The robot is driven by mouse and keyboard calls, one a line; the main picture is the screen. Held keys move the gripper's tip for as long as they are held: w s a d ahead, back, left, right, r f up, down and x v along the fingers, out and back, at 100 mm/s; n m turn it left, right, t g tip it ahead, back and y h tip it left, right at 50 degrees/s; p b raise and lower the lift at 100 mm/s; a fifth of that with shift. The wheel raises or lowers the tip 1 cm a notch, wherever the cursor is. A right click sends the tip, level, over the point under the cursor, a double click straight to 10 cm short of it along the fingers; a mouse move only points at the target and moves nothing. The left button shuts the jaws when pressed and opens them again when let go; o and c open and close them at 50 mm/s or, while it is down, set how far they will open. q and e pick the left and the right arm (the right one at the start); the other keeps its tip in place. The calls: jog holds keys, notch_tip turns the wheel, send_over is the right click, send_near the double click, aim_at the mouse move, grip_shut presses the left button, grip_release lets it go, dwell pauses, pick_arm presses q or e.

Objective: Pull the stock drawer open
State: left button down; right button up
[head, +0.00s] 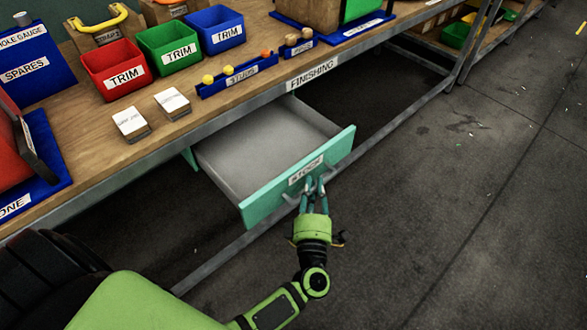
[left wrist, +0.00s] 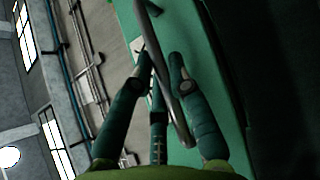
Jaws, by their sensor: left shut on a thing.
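The stock drawer (head: 298,178) has a teal front with a white "STOCK" label and hangs under the wooden bench. It stands well out from the bench, and its grey inside shows empty. My left gripper (head: 314,190) is at the middle of the drawer front, shut on the drawer's handle. In the left wrist view the grey bar handle (left wrist: 172,85) passes between the dark fingers of the gripper (left wrist: 160,80), close to the teal front (left wrist: 205,60). My right gripper is in neither view.
The wooden bench (head: 90,165) carries red (head: 112,70), green (head: 170,47) and blue (head: 216,28) TRIM bins, two white-topped blocks and a blue STUDS rack (head: 236,75). A metal rail (head: 235,245) runs low under the bench. The floor to the right (head: 470,200) is clear.

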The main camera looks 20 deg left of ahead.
pick_arm(q)
jog(key=d, duration=0.1)
jog(key=s+d, duration=0.1)
jog(key=d, duration=0.1)
jog(key=shift+s+d+f, duration=0.1)
jog(key=shift+s, duration=0.1)
jog(key=c, duration=1.4)
grip_release()
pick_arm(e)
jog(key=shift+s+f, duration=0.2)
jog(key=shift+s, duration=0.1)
pick_arm(q)
jog(key=v, duration=1.2)
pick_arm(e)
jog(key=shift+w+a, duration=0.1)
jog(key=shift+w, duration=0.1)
